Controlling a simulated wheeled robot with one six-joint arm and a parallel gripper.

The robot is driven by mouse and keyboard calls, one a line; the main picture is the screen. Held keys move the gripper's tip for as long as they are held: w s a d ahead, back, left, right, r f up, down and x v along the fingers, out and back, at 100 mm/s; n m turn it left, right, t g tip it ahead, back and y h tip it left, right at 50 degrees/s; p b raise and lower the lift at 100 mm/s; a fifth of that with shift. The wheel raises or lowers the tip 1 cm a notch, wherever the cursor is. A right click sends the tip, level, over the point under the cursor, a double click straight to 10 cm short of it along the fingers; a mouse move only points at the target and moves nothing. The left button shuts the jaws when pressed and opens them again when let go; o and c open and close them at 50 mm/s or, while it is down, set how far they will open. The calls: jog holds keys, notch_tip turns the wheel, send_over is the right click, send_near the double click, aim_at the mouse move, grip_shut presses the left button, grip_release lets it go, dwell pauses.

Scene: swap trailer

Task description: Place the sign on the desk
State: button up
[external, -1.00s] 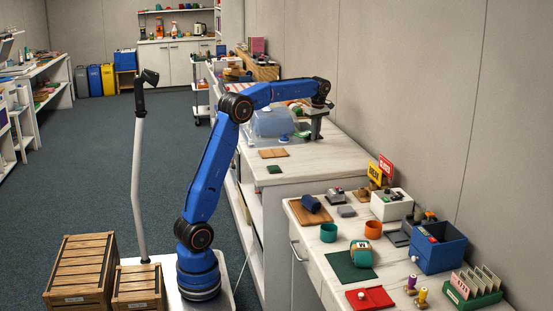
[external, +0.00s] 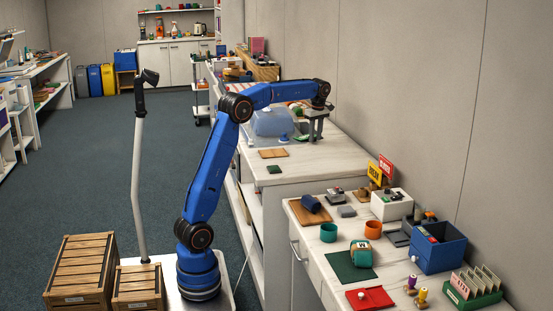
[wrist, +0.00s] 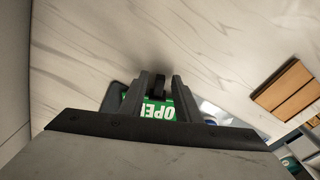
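The green sign with white "OPEN" lettering (wrist: 158,110) shows between the fingers of my gripper (wrist: 160,84) in the wrist view. The fingers partly hide it, and a small dark part stands between the fingertips. In the external view my gripper (external: 316,133) points down at the far white desk top (external: 325,160). Its two fingers stand apart there, low over the surface.
A clear blue bin (external: 272,123) stands left of my gripper. The near desk holds yellow (external: 374,173) and red signs (external: 386,165), a blue box (external: 440,252) and several small items.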

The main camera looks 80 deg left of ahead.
jog(key=shift+o, duration=0.6)
notch_tip(320, 180, up, 12)
jog(key=shift+w+d+f, duration=0.15)
jog(key=shift+d+f, duration=0.05)
jog(key=shift+d, duration=0.25)
